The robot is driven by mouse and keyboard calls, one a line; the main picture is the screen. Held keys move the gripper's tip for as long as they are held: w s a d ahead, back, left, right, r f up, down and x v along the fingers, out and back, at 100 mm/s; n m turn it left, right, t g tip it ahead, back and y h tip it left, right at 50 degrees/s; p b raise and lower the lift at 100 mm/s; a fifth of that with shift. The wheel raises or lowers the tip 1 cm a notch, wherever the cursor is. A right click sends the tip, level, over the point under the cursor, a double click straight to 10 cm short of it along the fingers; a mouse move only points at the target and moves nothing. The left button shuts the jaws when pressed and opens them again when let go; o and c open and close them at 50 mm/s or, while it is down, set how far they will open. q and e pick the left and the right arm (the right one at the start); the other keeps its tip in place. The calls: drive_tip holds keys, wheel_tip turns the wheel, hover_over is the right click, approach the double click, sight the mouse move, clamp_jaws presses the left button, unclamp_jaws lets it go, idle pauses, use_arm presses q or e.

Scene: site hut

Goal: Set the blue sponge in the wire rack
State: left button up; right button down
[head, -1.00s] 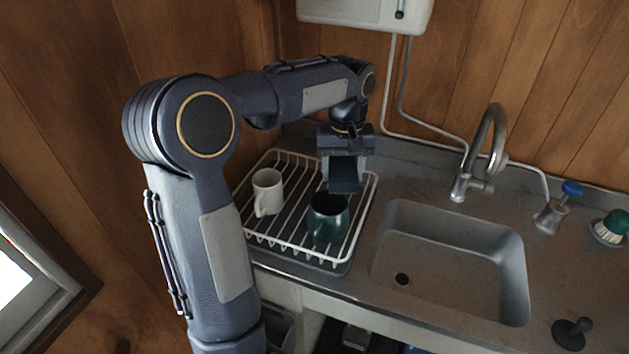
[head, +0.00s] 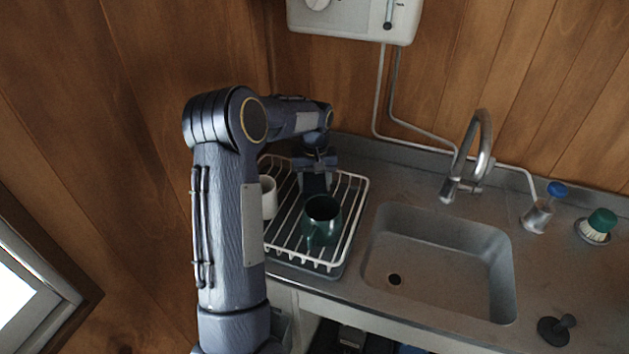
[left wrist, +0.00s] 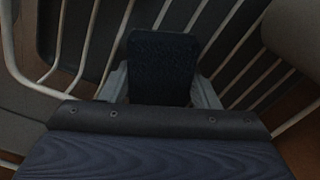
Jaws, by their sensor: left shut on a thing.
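The white wire rack (head: 297,256) stands on the counter left of the sink. My left gripper (head: 315,184) is low over the back part of the rack, pointing down, behind the green mug (head: 321,218). It is shut on the blue sponge, which looks very dark in the left wrist view (left wrist: 163,62) and sits between the fingers with rack wires around it. Whether the sponge touches the wires, I cannot tell. My right gripper is not in view.
A white mug (head: 268,198) stands in the rack's left part, partly hidden by my left arm. The sink (head: 440,260), faucet (head: 470,160), blue-topped item (head: 540,210), green brush (head: 597,225) and dark plug (head: 556,328) lie to the right.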

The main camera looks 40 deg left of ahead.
sight(315, 182)
use_arm(q)
drive_tip(key=shift+f, duration=0.2)
drive_tip(key=o, duration=1)
drive_tip(key=shift+c, duration=0.2)
wheel_tip(315, 182, up, 12)
drive_tip(key=f, duration=0.1)
drive_tip(key=s+d+r+m+t+h, duration=0.1)
drive_tip(key=s+d+r+m+t, duration=0.1)
drive_tip(key=s+d+r, duration=0.45)
drive_tip(key=s+d+f+m+t+h, duration=0.1)
drive_tip(key=s+d+f+m, duration=0.1)
drive_tip(key=s+d, duration=0.5)
drive_tip(key=s+d+f+m+t+h, duration=0.1)
drive_tip(key=s+d, duration=0.6)
drive_tip(key=s, duration=0.7)
wheel_tip(315, 182, down, 3)
drive_tip(key=shift+s+d+r+m+t+h+b, duration=0.1)
drive_tip(key=shift+s+d+m+t+h+b, duration=0.2)
drive_tip(key=shift+m+t, duration=0.45)
